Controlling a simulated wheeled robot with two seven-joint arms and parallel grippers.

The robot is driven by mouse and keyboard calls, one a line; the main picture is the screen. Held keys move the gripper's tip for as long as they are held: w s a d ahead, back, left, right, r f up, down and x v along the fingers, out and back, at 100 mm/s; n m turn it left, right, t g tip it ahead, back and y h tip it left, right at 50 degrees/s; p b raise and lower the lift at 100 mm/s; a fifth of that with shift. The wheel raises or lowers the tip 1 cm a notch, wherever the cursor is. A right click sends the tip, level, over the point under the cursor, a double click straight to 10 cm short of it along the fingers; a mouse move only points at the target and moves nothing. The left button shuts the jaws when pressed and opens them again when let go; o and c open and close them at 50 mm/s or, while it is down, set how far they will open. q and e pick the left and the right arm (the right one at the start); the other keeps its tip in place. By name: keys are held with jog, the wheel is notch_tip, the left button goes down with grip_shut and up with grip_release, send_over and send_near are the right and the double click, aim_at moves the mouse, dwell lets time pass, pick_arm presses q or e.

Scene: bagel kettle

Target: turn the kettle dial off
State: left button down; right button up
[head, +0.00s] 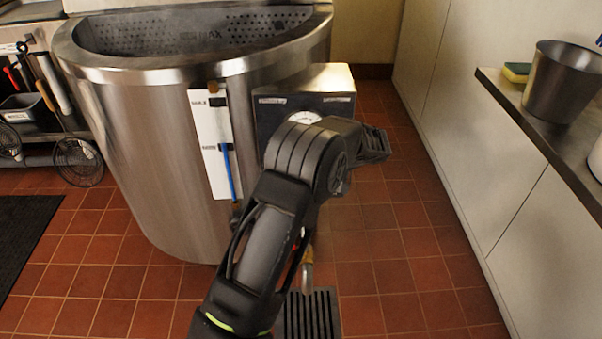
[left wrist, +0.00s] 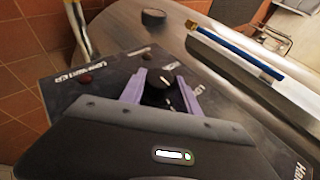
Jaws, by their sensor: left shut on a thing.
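The large steel kettle (head: 140,140) stands on the tiled floor in the head view, with a control box (head: 325,78) on its right side. A round white gauge (head: 304,117) shows just above my left arm. In the left wrist view, the dark control panel (left wrist: 60,95) carries a black dial (left wrist: 158,97). The purple fingers of my left gripper (left wrist: 161,78) are on either side of the dial and shut on it. In the head view my left arm hides the dial and the fingers. My right gripper is in neither view.
A steel counter (head: 487,77) with a metal pot (head: 563,82) and a sponge (head: 517,72) runs along the right. A white strip with a blue rod (head: 228,170) is on the kettle's front. Strainers (head: 78,162) hang at left. The floor right of the kettle is clear.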

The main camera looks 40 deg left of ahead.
pick_arm(q)
jog(key=c, duration=0.9)
grip_release()
jog(key=shift+d, duration=0.1)
jog(key=p+v, duration=0.1)
jog(key=v, duration=0.6)
jog(key=shift+d+r, duration=0.2)
jog(key=shift+r, duration=0.05)
